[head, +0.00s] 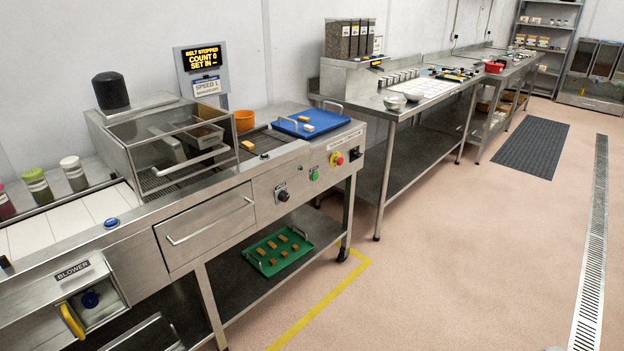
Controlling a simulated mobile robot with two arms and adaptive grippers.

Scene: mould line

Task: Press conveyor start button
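The conveyor machine (215,222) stands at the left, with controls on its steel front panel. A green button (314,175) sits on this panel, between a black knob (283,196) and a red mushroom button on yellow (337,158). I cannot read the small label by the green button. The display (201,57) above the machine reads "BELT STOPPED", "COUNT 0" and "SET IN", with a "SPEED 1" sign below. Neither of my grippers is in view.
A blue tray (325,120) lies on the machine's right end. A green tray (262,261) with several brown pieces is on the lower shelf. A blower unit (92,292) is at the front left. Steel tables (400,118) continue behind. The floor (450,260) at right is clear.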

